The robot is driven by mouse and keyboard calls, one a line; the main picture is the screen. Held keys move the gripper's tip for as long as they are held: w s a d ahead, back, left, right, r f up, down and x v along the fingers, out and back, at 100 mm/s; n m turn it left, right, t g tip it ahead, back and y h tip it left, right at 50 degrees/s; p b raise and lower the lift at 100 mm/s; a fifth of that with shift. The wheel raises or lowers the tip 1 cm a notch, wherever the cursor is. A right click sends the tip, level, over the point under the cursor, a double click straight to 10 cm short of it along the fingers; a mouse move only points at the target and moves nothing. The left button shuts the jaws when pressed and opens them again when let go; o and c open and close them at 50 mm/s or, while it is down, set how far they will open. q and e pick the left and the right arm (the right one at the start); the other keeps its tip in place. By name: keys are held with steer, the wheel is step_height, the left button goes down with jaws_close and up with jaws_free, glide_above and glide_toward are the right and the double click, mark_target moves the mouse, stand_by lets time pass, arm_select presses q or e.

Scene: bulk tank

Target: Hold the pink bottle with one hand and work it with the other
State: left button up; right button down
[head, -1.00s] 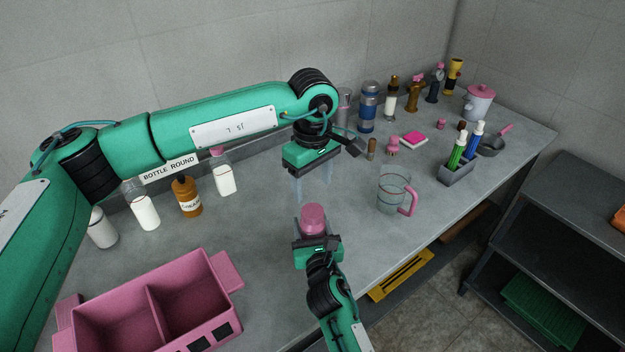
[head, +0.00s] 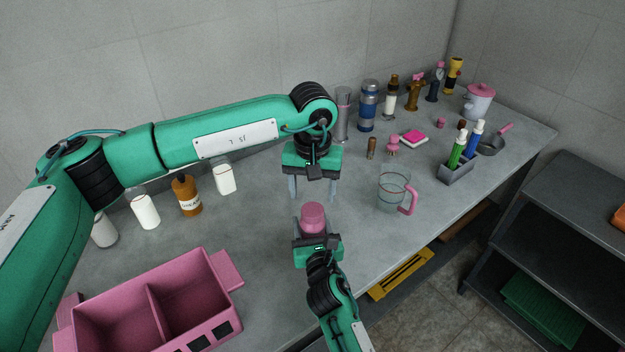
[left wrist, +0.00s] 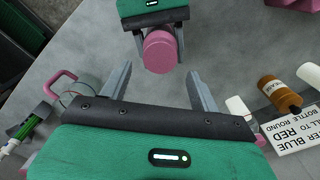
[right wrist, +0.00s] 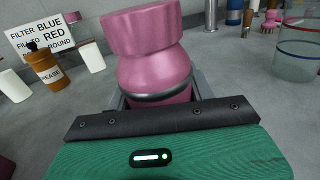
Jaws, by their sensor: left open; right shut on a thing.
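The pink bottle (head: 313,217) stands upright near the middle of the bench, with a wide pink cap on top. My right gripper (head: 318,243) is shut on its body from the front. In the right wrist view the bottle (right wrist: 152,65) shows its cap, rounded shoulder and a dark band, with its lower part hidden by the gripper. My left gripper (head: 314,192) points down just behind and above the bottle, open and empty. In the left wrist view the bottle's cap (left wrist: 160,52) lies ahead, between and beyond the open fingers (left wrist: 160,88).
A pink two-part bin (head: 228,270) stands at the front left. Several bottles, including a brown one (head: 187,197), line the back left. A clear jug with a pink handle (head: 393,192) stands right of the bottle. A pen holder (head: 455,173) is farther right.

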mark_target(312, 209)
arm_select(q)
steer(key=shift+f, duration=2.7)
